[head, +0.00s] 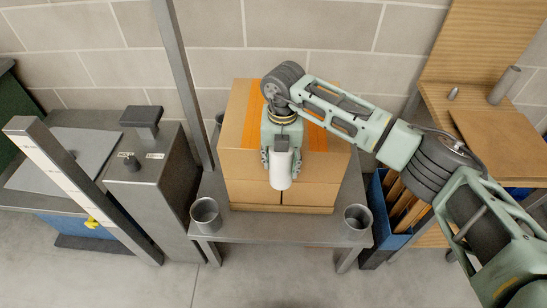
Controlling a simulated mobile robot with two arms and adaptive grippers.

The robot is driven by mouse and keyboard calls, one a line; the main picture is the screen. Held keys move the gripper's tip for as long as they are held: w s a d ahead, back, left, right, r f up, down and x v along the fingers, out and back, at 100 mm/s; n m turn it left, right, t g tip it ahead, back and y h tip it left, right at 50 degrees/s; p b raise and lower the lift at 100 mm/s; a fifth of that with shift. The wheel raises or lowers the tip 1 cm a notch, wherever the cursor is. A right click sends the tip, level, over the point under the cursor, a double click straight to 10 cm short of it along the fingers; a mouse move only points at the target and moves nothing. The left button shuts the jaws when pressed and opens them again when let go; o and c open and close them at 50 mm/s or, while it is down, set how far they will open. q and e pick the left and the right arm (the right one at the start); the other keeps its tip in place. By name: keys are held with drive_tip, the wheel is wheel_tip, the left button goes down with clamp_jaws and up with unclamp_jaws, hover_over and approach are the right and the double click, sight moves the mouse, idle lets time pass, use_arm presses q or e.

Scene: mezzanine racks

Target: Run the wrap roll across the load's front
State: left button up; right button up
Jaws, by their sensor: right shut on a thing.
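The load is a stack of brown cardboard boxes (238,165) with orange strips on top, standing on a grey metal table (275,228). My right gripper (281,160) is shut on the white wrap roll (281,172). It holds the roll upright at the front of the load, near the middle of the upper boxes. The gripper hides part of the roll's upper end, and I cannot tell whether the roll touches the cardboard. My left gripper is not in view.
Metal cups stand at the table's front left (206,214) and front right (357,219) corners. A grey post (183,85) rises left of the load. A grey metal cabinet (152,185) stands farther left. A blue bin (383,215) is to the right, by a wooden bench (490,130).

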drive_tip(key=d+p, duration=0.2)
drive_tip(key=d, duration=1.3)
idle(1.8)
drive_tip(key=s+p, duration=0.3)
drive_tip(key=s, duration=0.4)
idle(0.3)
idle(1.5)
